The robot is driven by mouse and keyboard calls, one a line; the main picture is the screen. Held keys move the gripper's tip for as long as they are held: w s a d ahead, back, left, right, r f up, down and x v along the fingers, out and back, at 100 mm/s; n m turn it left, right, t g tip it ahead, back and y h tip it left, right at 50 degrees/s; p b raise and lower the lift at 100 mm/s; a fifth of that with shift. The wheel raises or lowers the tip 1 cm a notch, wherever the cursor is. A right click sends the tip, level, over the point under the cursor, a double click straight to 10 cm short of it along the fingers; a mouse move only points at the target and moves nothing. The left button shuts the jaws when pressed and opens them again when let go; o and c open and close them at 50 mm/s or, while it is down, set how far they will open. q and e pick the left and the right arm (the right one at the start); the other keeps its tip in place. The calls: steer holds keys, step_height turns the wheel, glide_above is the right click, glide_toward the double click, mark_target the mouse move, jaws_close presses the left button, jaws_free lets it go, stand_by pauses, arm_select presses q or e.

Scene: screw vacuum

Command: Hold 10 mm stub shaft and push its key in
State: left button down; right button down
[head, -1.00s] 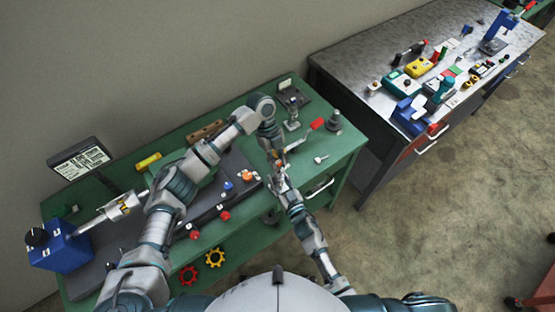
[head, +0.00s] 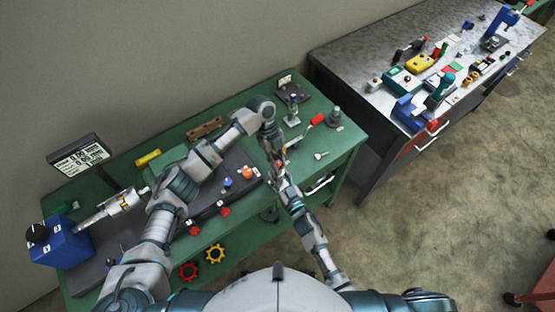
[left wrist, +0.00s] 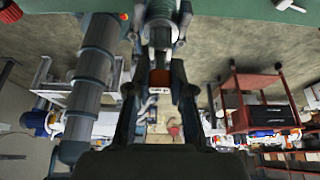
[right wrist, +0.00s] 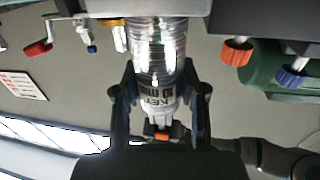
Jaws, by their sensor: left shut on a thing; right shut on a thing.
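My left gripper (head: 275,152) and my right gripper (head: 281,177) meet close together above the front right part of the green bench. In the right wrist view my right gripper (right wrist: 160,85) is shut on a silver cylinder with a printed label, seemingly the 10 mm stub shaft (right wrist: 156,70). A small orange piece (right wrist: 161,135) shows at the shaft's near end; I cannot tell whether it is the key. In the left wrist view a red-brown piece (left wrist: 160,78) lies between the fingers of my left gripper, which is shut. How far the key sits in is not clear.
A grey table (head: 340,60) with several tools stands at right. Floor is clear between.

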arm_select(q)
steer(key=shift+f, duration=0.35)
arm_select(e)
steer(key=shift+f, duration=0.1)
arm_select(q)
steer(key=c, duration=1)
jaws_free()
steer(key=shift+o, duration=0.2)
steer(key=v, duration=1.1)
steer(key=shift+w+r, duration=0.2)
steer(key=shift+r, duration=0.15)
arm_select(e)
steer(key=c, duration=0.6)
jaws_free()
steer(key=shift+o, duration=0.2)
